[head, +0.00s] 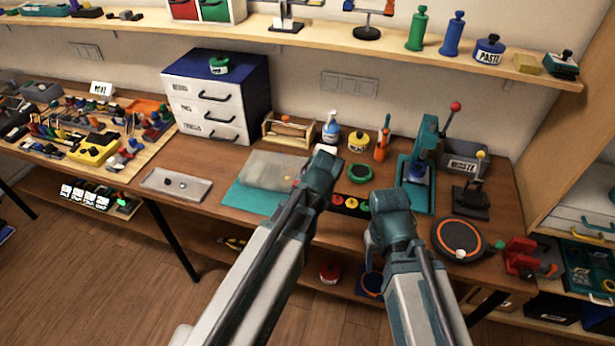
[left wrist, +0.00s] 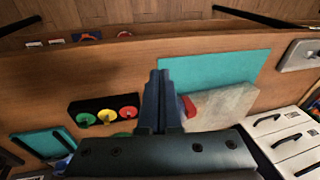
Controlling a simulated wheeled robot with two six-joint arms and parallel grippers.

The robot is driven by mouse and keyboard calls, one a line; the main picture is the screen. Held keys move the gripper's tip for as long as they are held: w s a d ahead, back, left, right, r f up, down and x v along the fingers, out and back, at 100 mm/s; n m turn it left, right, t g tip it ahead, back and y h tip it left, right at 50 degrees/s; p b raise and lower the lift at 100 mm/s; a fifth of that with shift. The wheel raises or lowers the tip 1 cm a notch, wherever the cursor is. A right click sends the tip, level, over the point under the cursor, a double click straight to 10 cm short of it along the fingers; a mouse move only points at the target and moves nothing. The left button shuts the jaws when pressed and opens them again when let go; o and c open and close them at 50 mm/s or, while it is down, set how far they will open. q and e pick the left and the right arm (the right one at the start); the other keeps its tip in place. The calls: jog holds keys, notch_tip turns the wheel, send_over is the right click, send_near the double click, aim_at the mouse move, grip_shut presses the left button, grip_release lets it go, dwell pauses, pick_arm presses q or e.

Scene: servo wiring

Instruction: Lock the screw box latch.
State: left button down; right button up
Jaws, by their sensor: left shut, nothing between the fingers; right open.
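The screw box, a pale see-through box (head: 272,170), sits on a teal mat (head: 250,200) at the middle of the bench. It also shows in the left wrist view (left wrist: 228,108), with a small red latch (left wrist: 189,106) on its near side. My left gripper (left wrist: 159,76) is shut and empty, its fingers right beside the red latch; I cannot tell whether they touch it. In the head view my left wrist hides those fingers. My right gripper (head: 370,250) is open and empty, pointing down by the bench's front edge, away from the box. Whether the latch is locked is unclear.
A black holder with red and yellow cups (head: 350,204) lies right of the box. A metal tray (head: 176,185) lies left, and a white drawer unit (head: 215,105) stands behind. A teal press (head: 420,165) and a round turntable (head: 458,240) are on the right.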

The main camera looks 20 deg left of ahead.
pick_arm(q)
jog(key=w+d+r+n+t+y, duration=0.1)
jog(key=w+d+r+t+y, duration=0.1)
jog(key=w, duration=0.7)
notch_tip(320, 180, up, 2)
jog(key=d+y, duration=0.1)
jog(key=d, duration=0.1)
jog(key=shift+w+d+r+t, duration=0.2)
jog(key=shift+w+d+t, duration=0.05)
jog(key=shift+d+t, duration=0.15)
jog(key=b+x, duration=0.8)
jog(key=x, duration=0.2)
jog(key=shift+a+f+b, duration=0.2)
jog(key=shift+f+b, duration=0.1)
jog(key=shift+f, duration=0.05)
jog(key=shift+a+r+p, duration=0.2)
jog(key=shift+a, duration=0.4)
jog(key=shift+a+r+p, duration=0.15)
jog(key=shift+a, duration=0.45)
jog(key=shift+s+a, duration=0.1)
jog(key=shift+a, duration=0.7)
